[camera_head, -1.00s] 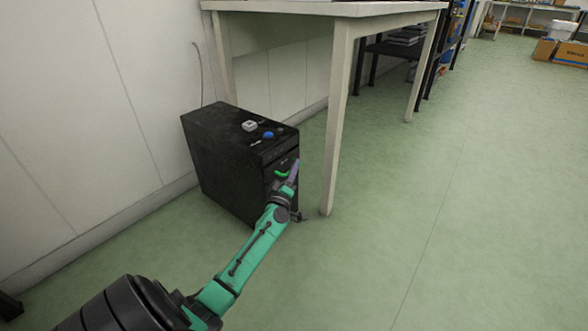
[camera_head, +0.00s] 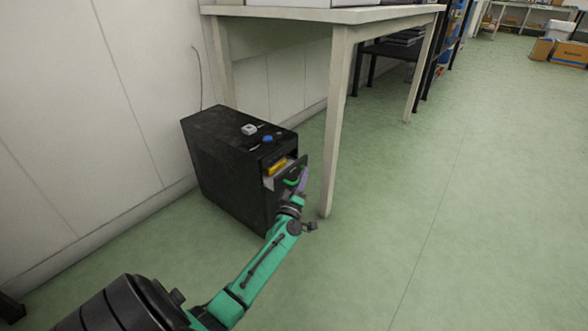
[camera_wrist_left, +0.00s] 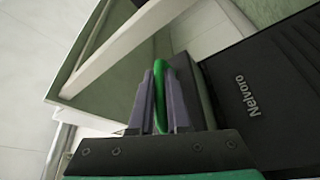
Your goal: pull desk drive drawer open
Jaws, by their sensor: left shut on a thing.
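A black drawer unit (camera_head: 225,165) stands on the floor under the white table. Its top drawer (camera_head: 285,177) is partly out, and a yellow item (camera_head: 277,166) shows inside. My left gripper (camera_head: 300,180) is at the drawer's front, shut on a green handle (camera_head: 291,183). In the left wrist view the two grey fingers (camera_wrist_left: 160,100) close around the green handle (camera_wrist_left: 162,68), and the dark unit marked "Nelvoro" (camera_wrist_left: 270,85) lies to the right. The right gripper is not in view.
A white table leg (camera_head: 335,130) stands close to the right of the open drawer. A blue round item (camera_head: 267,139) and a small white item (camera_head: 249,129) sit on the unit. The green floor (camera_head: 450,200) to the right is clear.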

